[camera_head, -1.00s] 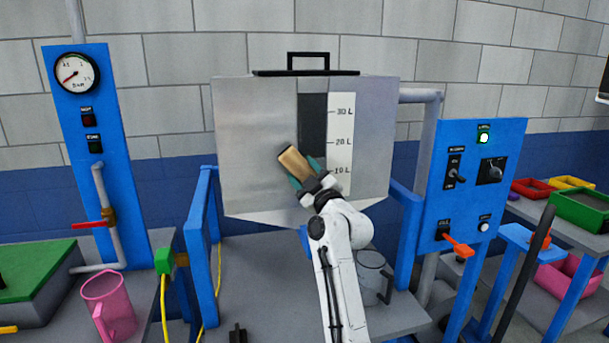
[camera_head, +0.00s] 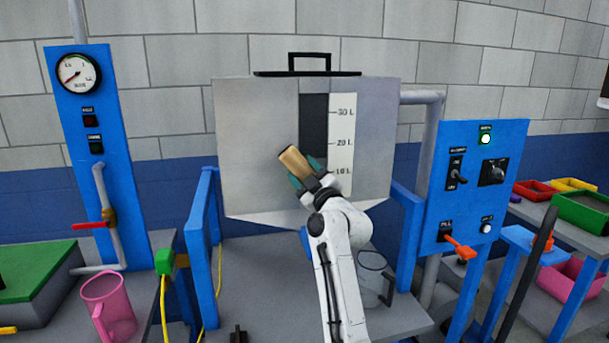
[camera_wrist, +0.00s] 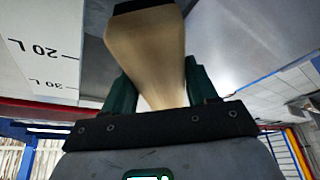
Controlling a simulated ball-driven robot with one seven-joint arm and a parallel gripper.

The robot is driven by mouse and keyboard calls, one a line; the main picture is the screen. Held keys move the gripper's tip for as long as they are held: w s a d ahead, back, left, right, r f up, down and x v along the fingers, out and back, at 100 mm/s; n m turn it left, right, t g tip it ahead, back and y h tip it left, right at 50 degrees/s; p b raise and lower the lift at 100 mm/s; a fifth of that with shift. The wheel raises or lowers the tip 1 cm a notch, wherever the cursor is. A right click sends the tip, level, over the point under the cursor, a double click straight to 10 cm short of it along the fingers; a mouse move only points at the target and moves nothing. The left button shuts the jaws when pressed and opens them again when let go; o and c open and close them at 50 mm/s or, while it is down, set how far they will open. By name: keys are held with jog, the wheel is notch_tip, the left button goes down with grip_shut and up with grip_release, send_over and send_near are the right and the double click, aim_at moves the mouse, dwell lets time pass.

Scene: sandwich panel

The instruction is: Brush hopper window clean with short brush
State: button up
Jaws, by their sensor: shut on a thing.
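The steel hopper (camera_head: 255,140) stands at the centre of the body camera view. Its dark window (camera_head: 313,112) is a tall strip beside a white scale (camera_head: 341,130) marked 10 L to 30 L. My gripper (camera_head: 307,178) is shut on the tan handle of the short brush (camera_head: 294,160), in front of the window's lower part. In the wrist view the brush handle (camera_wrist: 152,55) runs up between the green fingers (camera_wrist: 160,92), with a dark end at the top. The bristles are not clearly seen, so I cannot tell whether they touch the window.
A blue gauge panel (camera_head: 85,190) with a red-handled valve (camera_head: 92,225) stands left, a blue control panel (camera_head: 468,190) right. A pink jug (camera_head: 107,305) is at front left. A grey jug (camera_head: 373,280) stands behind my arm. Blue frame posts flank the hopper.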

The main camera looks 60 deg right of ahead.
jog(key=shift+w+d+b, duration=0.3)
jog(key=shift+d, duration=0.05)
jog(key=shift+s+d+f+b, duration=0.1)
jog(key=shift+s+d+b, duration=0.3)
jog(key=shift+s+b, duration=0.15)
jog(key=shift+s+d+b, duration=0.8)
jog(key=shift+s+b, duration=0.05)
jog(key=shift+s, duration=0.2)
jog(key=shift+w+d+b, duration=0.1)
jog(key=shift+b, duration=0.25)
jog(key=shift+w+a+r, duration=0.2)
jog(key=shift+w+a, duration=0.1)
jog(key=shift+w, duration=0.1)
jog(key=shift+w+a+f, duration=0.1)
jog(key=shift+w+a, duration=0.4)
jog(key=shift+w, duration=0.2)
jog(key=shift+w+a, duration=0.5)
jog(key=shift+w, duration=0.15)
jog(key=shift+c, duration=0.4)
